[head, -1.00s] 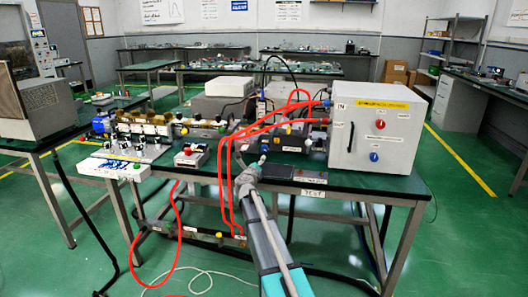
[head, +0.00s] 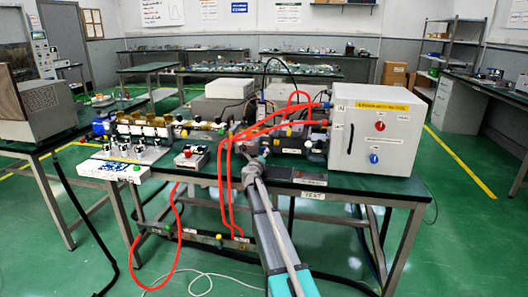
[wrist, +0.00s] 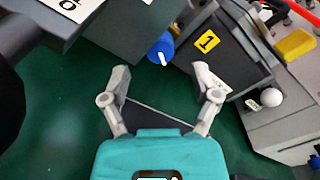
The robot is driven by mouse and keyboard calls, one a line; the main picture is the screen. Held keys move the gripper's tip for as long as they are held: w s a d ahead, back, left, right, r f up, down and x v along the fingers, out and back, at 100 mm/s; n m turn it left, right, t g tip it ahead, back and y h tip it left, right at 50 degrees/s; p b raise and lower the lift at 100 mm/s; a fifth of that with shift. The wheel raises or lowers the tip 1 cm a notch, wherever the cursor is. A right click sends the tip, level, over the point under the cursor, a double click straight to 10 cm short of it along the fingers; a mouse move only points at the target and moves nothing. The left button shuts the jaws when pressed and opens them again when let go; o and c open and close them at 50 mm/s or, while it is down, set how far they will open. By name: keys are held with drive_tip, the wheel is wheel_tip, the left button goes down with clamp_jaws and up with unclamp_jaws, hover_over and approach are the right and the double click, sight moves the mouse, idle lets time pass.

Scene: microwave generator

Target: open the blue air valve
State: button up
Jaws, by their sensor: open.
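A blue valve knob (wrist: 160,50) with a pale stripe shows in the wrist view, just ahead of my gripper and beside a dark block with a yellow "1" label (wrist: 207,42). My gripper (wrist: 162,78) is open, with its two fingers spread to the left and right below the knob. The knob lies beyond the gap between the fingertips, and nothing is held. In the head view my arm reaches over the table's front edge to the equipment at the middle. My gripper is small there, and I cannot tell this knob from nearby parts.
A white cabinet (head: 350,145) with red and blue knobs stands to the right. Red hoses (head: 226,190) hang left of my arm. A white knob (wrist: 270,97) and a yellow part (wrist: 296,44) are to the right in the wrist view. Bare green tabletop (wrist: 60,130) shows at left.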

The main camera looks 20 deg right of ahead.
sight(263, 151)
drive_tip(key=shift+x, duration=2.75)
clamp_jaws()
drive_tip(key=shift+n, duration=1.5)
unclamp_jaws()
